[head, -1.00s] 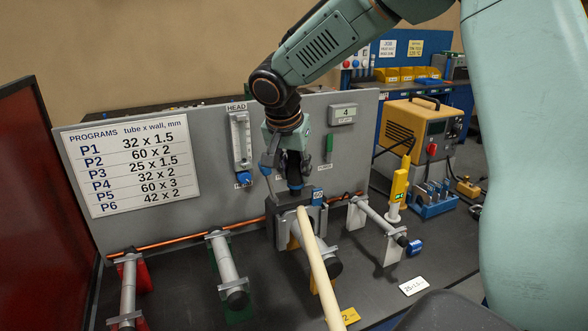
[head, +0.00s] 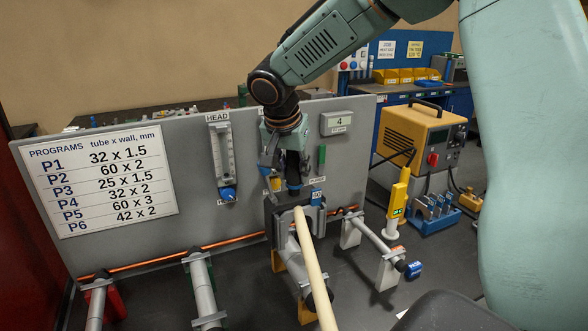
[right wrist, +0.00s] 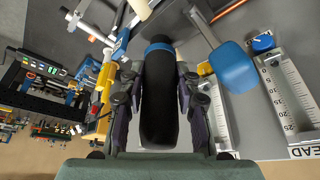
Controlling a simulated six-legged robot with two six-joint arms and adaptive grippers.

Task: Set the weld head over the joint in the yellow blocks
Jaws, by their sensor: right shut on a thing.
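My right gripper (head: 291,178) is shut on the upright black handle of the weld head, which has a blue band. The handle (right wrist: 160,95) fills the space between the fingers in the right wrist view. The weld head (head: 281,222) is a dark clamp block with a blue 60 tag, at the yellow-block station. The yellow blocks (head: 279,260) show below it, with a second one (head: 306,308) nearer me. A grey tube lies along them, partly hidden by the cream hose. I cannot tell whether the head touches the tube. My left gripper is not in view.
A grey panel (head: 190,150) with a program chart (head: 98,182) and flow gauge (head: 222,155) stands behind. Other tube stations are on red blocks (head: 115,305) and, at right, grey stands (head: 388,268). A yellow power unit (head: 420,135) stands at back right.

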